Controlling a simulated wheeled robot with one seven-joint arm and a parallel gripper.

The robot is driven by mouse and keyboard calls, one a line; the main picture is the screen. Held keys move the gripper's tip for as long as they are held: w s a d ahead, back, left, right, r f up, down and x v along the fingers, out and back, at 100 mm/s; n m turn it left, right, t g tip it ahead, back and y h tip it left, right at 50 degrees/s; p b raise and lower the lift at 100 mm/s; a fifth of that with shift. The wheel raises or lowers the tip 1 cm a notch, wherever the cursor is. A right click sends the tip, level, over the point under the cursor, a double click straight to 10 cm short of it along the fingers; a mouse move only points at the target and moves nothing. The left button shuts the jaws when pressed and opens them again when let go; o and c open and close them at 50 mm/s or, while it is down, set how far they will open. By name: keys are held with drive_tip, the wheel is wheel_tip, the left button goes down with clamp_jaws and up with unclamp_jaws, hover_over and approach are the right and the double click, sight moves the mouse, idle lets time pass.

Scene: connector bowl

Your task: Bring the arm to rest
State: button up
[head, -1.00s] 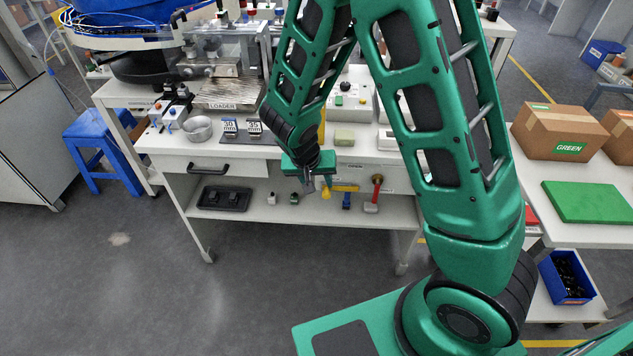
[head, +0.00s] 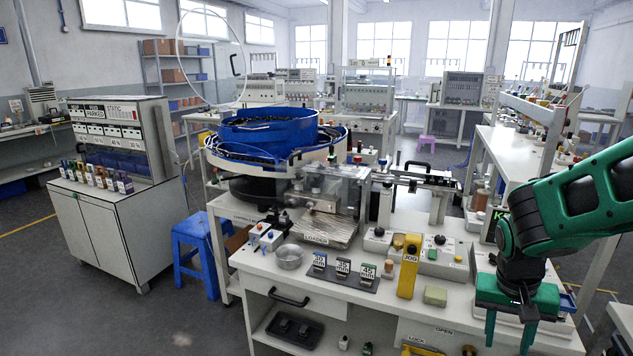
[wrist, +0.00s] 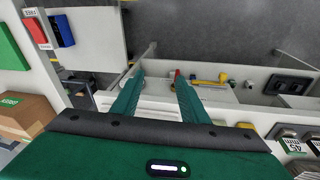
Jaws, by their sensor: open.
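My gripper (head: 512,322) is at the right side of the head view, at the right end of the white workbench (head: 330,290), with its fingers pointing down. In the wrist view my gripper (wrist: 155,88) shows two green fingers spread apart with nothing between them. Below and beyond the fingers lies the bench's lower shelf (wrist: 219,95) with small tools on it. My green arm reaches in from the right edge of the head view.
A blue stool (head: 197,250) stands left. Grey floor at lower left is clear.

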drive_tip(key=s+d+r+y, duration=0.1)
drive_tip(key=s+r, duration=0.2)
drive_tip(key=s, duration=0.5)
drive_tip(key=s+d+r+y, duration=0.1)
drive_tip(key=s+r, duration=0.3)
drive_tip(key=s, duration=0.4)
drive_tip(key=shift+s+d+g+y, duration=0.3)
drive_tip(key=shift+d, duration=0.2)
drive_tip(key=shift+w+f, duration=0.25)
drive_tip(key=shift+w, duration=0.4)
